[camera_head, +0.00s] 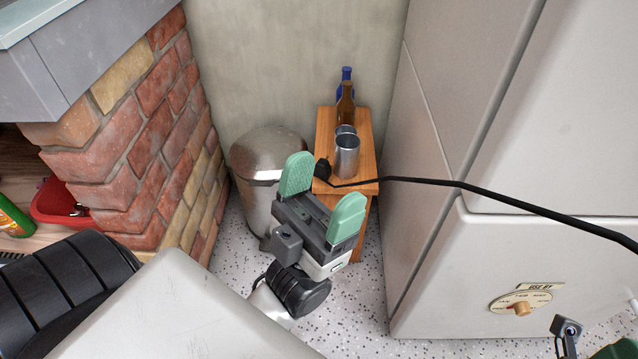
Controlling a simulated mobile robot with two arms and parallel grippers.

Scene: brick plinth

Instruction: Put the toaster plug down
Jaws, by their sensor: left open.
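The black toaster plug (322,168) is at the front left corner of a small wooden table (364,130). Its black cord (450,184) runs right from there, past the white appliance, and out of view. My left gripper (323,188) is open, with its two green finger pads apart, in front of that table corner. The plug shows just beyond the gap, near the left pad. I cannot tell whether a pad touches it. Part of my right gripper (590,345) shows at the bottom right corner, cut off, so its state is unclear. The toaster is not in view.
Two metal cups, the nearer one (347,157) larger in view, stand on the table with a brown bottle (345,104) and a blue bottle (347,76). A metal bin (258,160) stands left, beside a brick plinth (150,140). A white appliance (480,270) closes the right side.

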